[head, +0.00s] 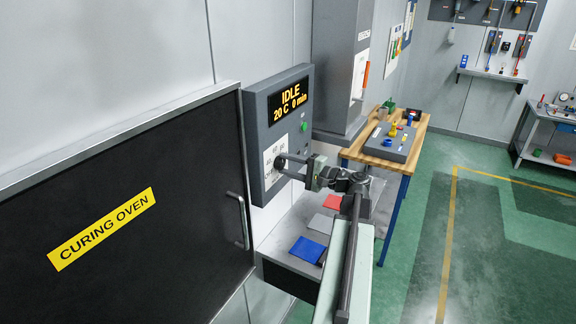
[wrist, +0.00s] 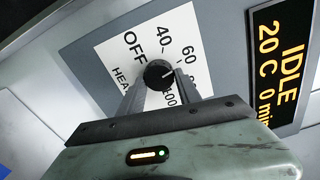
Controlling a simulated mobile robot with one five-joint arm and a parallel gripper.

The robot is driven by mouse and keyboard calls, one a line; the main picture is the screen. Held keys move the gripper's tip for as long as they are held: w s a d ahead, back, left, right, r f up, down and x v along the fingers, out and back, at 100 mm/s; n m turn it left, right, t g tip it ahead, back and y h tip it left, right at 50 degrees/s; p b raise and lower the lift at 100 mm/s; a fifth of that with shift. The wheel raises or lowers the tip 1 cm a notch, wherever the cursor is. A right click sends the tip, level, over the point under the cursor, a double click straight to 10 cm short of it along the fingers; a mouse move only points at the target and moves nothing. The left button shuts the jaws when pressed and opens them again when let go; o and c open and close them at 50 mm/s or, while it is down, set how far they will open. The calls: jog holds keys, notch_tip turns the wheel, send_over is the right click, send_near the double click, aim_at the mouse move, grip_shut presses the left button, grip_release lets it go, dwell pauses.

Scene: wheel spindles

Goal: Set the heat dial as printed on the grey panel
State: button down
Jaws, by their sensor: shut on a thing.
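The heat dial is a round black knob (wrist: 157,73) on a white scale plate (wrist: 120,45) marked OFF, 40, 60 and 100, with HEAT partly covered. A small pale mark on the knob points right in the wrist view, past the 60 side; its exact setting is hard to read. My gripper (head: 284,164) is shut on the dial, its fingers on either side of the knob. The grey control panel (head: 263,112) carries the plate and an amber display (head: 290,101) reading IDLE, 20 C, 0 min. The fingers hide part of the scale.
A black door (head: 110,200) labelled CURING OVEN with a handle (head: 241,222) stands left of the panel. A green button (head: 304,127) sits below the display. A grey cabinet with a white sheet (head: 359,75) stands beyond. Blue, grey and red pads lie on a low shelf (head: 283,243).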

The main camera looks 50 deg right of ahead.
dwell(0.5)
jog(key=c, duration=0.9)
grip_release()
jog(key=shift+o, duration=0.2)
jog(key=v, duration=0.7)
jog(key=shift+s, duration=0.4)
jog(key=shift+d, duration=0.1)
